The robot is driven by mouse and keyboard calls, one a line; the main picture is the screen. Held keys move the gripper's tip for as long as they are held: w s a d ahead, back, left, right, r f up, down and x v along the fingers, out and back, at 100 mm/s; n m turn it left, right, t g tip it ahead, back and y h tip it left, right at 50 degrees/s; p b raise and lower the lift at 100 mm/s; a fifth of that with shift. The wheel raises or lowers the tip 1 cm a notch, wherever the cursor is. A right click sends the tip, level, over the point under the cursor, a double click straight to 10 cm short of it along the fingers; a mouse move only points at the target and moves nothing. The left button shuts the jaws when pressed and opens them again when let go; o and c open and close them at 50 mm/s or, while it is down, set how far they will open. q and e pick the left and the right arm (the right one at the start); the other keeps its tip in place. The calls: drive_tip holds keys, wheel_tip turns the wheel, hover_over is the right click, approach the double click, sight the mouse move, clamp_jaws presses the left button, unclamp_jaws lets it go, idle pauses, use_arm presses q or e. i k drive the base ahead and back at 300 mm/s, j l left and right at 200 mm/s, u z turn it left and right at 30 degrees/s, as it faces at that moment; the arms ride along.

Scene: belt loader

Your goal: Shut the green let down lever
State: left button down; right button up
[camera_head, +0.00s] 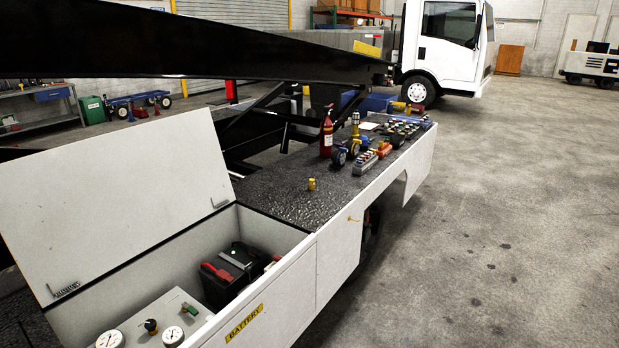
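A grey control panel (155,322) sits inside the open box at the near end of the white loader body. A small green lever or valve (190,309) stands on it, right of a black knob (151,326). I take this as the green let down lever; it is too small to tell its position. Two round white gauges are on the panel, one (173,336) just below the lever and one (109,340) at the left. Neither of my grippers is in view.
The box's white lid (120,195) stands open, leaning left. A black battery (235,272) with red parts sits behind the panel. The dark boom (200,48) crosses overhead. A red extinguisher (326,138) and several controls stand on the black deck (285,185). Floor at right is clear.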

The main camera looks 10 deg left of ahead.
sight(191, 308)
drive_tip(key=u, duration=1.3)
